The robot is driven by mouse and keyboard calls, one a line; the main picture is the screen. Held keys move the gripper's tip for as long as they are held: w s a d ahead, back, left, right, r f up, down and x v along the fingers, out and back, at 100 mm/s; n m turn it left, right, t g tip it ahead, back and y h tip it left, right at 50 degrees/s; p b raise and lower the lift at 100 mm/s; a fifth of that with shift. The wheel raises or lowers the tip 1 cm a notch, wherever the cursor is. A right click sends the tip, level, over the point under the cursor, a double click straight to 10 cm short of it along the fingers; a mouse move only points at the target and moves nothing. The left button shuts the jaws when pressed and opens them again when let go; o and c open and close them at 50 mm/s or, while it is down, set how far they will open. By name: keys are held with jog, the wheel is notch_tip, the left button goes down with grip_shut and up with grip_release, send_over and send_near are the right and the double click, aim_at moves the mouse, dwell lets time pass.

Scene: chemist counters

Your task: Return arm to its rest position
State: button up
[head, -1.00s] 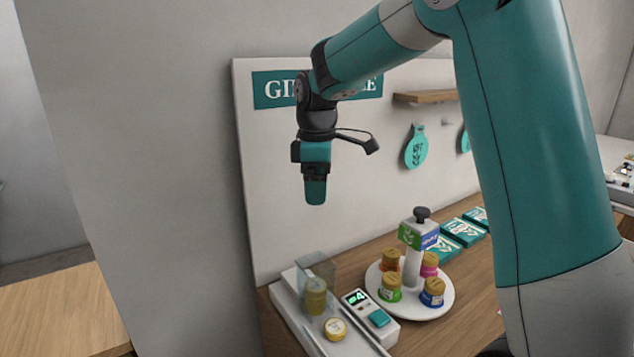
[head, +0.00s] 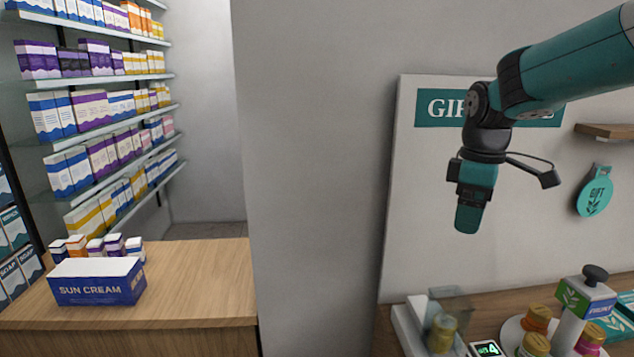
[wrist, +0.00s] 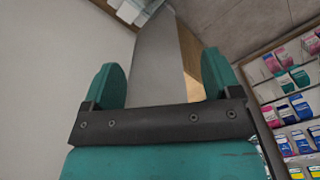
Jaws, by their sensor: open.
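My gripper (head: 467,218) hangs with its fingers pointing down, in the air in front of the white back panel (head: 400,200) of the gift counter. In the head view its fingers overlap edge-on. In the wrist view my gripper (wrist: 160,85) shows two teal fingers standing well apart, with nothing between them. It is clear of the counter and touches nothing. My teal upper arm link comes in from the right edge of the head view.
Below my gripper are a clear dispenser (head: 445,322), a small display reading 4 (head: 487,349) and a round white stand (head: 512,332) with several jars. A sun cream box (head: 97,282) sits on the left counter (head: 200,285). Stocked shelves (head: 95,122) stand behind.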

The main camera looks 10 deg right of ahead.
jog(key=s+a+f+m+y+b, duration=0.1)
jog(key=s+a+f+y, duration=0.1)
jog(key=s+a, duration=0.6)
jog(key=s+a+f+m+y+b, duration=0.1)
jog(key=s+a, duration=0.7)
jog(key=s, duration=0.9)
jog(key=shift+s+a+f+m+y, duration=0.15)
jog(key=shift+a+f+m+y, duration=0.3)
jog(key=shift+f+m, duration=0.4)
jog(key=shift+d, duration=0.15)
